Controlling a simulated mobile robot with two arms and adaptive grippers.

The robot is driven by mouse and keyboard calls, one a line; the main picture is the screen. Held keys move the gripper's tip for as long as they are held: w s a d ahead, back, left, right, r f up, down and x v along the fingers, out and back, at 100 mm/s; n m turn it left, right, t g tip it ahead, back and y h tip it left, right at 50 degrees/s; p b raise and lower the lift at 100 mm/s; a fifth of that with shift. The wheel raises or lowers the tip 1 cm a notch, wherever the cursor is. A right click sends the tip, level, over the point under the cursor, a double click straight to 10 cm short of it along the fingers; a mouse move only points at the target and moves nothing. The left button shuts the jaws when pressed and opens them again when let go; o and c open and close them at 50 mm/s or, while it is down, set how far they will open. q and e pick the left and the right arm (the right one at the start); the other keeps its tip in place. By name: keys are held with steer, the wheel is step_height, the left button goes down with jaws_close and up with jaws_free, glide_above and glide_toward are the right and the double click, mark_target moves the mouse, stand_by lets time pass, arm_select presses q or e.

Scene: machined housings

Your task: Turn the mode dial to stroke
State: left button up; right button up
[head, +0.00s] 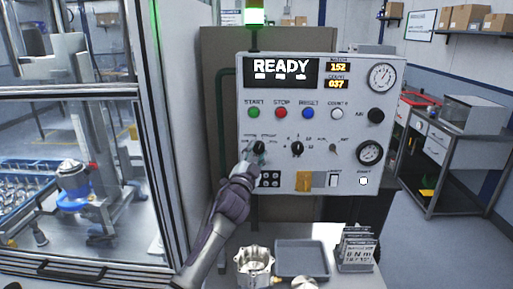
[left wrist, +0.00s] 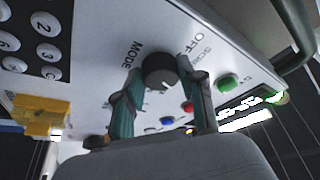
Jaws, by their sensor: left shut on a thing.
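The mode dial is a black round knob (head: 259,147) on the lower left of the light grey control panel (head: 225,205). It also shows large in the left wrist view (left wrist: 160,70), with the printed words MODE and OFF beside it. My left gripper (head: 256,157) reaches up to the dial from below. In the left wrist view its two green-padded fingers (left wrist: 161,84) stand on either side of the knob, shut on it. A pale mark shows on the knob, but I cannot tell which label it points at. My right gripper is in neither view.
A second black dial (head: 297,149) is right of the mode dial, with a black keypad (head: 269,179) below. Coloured buttons, including green START (head: 254,113), are above. The bench below holds a metal housing (head: 255,266), grey tray (head: 302,258) and card rack (head: 357,250). The display (head: 281,68) reads READY.

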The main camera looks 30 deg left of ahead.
arm_select(q)
steer(key=shift+m, duration=0.3)
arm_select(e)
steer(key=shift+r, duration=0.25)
arm_select(q)
steer(key=o, duration=1.2)
steer(key=shift+c, duration=0.2)
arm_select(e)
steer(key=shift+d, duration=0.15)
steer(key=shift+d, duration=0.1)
arm_select(q)
steer(key=shift+s, duration=0.1)
steer(key=v, duration=1.2)
steer(key=shift+a, duration=0.1)
